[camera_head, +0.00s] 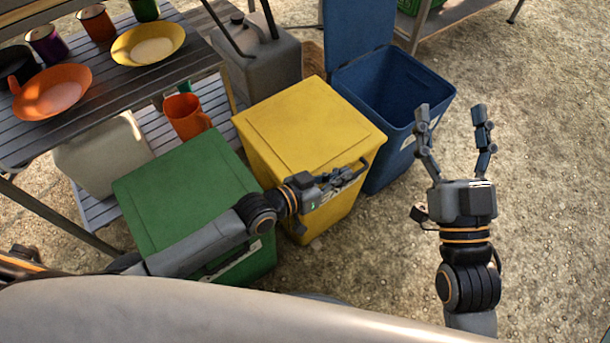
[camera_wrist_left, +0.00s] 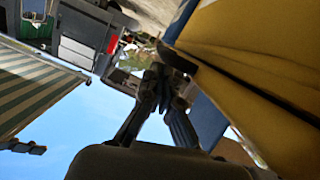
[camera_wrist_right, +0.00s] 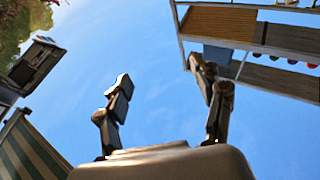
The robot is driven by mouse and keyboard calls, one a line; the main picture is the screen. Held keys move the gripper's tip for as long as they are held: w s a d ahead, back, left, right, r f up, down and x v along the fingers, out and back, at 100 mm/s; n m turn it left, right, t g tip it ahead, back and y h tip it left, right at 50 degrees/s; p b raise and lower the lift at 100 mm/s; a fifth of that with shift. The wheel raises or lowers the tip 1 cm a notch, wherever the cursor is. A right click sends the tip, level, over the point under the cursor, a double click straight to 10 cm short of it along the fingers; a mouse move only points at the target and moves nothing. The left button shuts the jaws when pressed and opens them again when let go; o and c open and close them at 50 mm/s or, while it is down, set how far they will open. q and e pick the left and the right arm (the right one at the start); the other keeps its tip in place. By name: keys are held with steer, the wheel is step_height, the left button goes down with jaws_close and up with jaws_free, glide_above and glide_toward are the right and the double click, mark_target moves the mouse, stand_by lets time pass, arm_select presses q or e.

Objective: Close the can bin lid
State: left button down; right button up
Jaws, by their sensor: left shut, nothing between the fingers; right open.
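Three bins stand in a row. The yellow bin (camera_head: 305,130) and the green bin (camera_head: 185,190) have their lids down. The blue bin (camera_head: 385,145) is open, its blue lid (camera_head: 358,35) standing upright at the back. Labels on the fronts are partly hidden or unreadable, so I cannot tell which is for cans. My left gripper (camera_head: 360,169) is shut and empty at the yellow bin's front, near its lid edge; the yellow bin also fills the right of the left wrist view (camera_wrist_left: 270,110). My right gripper (camera_head: 450,112) is open and empty, fingers up, right of the blue bin.
A slatted table (camera_head: 110,95) with plates and cups stands at the left. A grey jerrycan (camera_head: 260,68) stands behind the yellow bin, and an orange mug (camera_head: 187,117) sits on a lower shelf. Gravel ground at the right is clear.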

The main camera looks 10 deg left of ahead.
arm_select(q)
steer(key=s+a+r+p, duration=0.5)
steer(key=s+a, duration=0.1)
steer(key=a, duration=0.1)
steer(key=shift+s+r, duration=0.15)
steer(key=shift+r, duration=0.15)
arm_select(e)
steer(key=s+d+f+g+h, duration=0.2)
steer(key=s+f+g, duration=0.1)
steer(key=f+g, duration=0.4)
steer(key=s+d+f+g+h, duration=0.2)
steer(key=s+f+g, duration=0.2)
steer(key=f, duration=0.9)
steer(key=g, duration=0.3)
steer(key=shift+d+f+m+h, duration=0.2)
steer(key=shift+f+m+h, duration=0.1)
steer(key=shift+m, duration=0.1)
arm_select(q)
steer(key=shift+a, duration=0.1)
